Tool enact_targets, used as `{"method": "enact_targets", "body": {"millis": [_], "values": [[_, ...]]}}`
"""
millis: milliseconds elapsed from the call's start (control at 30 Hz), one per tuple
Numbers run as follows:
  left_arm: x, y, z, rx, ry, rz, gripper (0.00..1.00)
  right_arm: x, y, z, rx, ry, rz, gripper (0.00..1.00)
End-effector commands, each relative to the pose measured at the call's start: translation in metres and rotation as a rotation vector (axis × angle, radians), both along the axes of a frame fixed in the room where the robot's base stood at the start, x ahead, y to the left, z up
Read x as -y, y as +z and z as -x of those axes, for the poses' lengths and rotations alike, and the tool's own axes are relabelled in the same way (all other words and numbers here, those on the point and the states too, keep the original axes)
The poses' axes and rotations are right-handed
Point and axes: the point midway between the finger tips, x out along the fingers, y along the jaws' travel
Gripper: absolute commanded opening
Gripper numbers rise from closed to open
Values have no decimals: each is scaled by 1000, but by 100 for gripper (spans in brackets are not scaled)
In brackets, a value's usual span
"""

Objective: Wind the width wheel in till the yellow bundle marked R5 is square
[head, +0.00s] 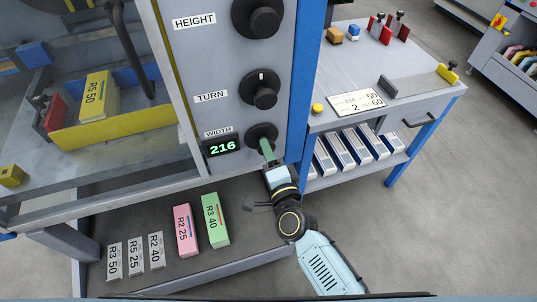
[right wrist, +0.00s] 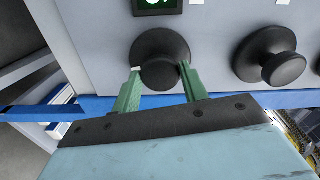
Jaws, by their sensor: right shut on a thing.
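The black width wheel (head: 261,133) is on the grey machine panel, beside a display (head: 221,147) reading 216. My right gripper (head: 267,150) is shut on the width wheel; in the right wrist view its green fingers (right wrist: 156,85) sit on both sides of the wheel (right wrist: 160,58). The yellow bundle (head: 99,97) marked R5 50 stands behind the clear guard, next to a yellow bar (head: 115,129) and a red block (head: 54,113). I cannot tell from here whether it is square. My left gripper is not in view.
Turn (head: 262,90) and height (head: 259,17) wheels sit above the width wheel. A pink bundle (head: 185,230), a green bundle (head: 215,220) and grey labelled blocks (head: 135,257) rest on the lower shelf. A side table (head: 350,75) with a yellow button stands to the right.

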Motion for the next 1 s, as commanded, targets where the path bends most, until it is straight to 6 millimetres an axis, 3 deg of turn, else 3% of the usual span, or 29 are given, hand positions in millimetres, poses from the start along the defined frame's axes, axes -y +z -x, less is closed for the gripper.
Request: {"method": "enact_targets", "body": {"millis": [733, 767, 900, 1000], "values": [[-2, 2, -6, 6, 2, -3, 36, 0, 0, 0, -31, 1, -90, 21], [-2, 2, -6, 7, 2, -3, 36, 0, 0, 0, -31, 1, -90, 45], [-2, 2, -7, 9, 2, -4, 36, 0, 0, 0, -30, 1, -89, 63], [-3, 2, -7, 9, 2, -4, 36, 0, 0, 0, -30, 1, -89, 65]]}}
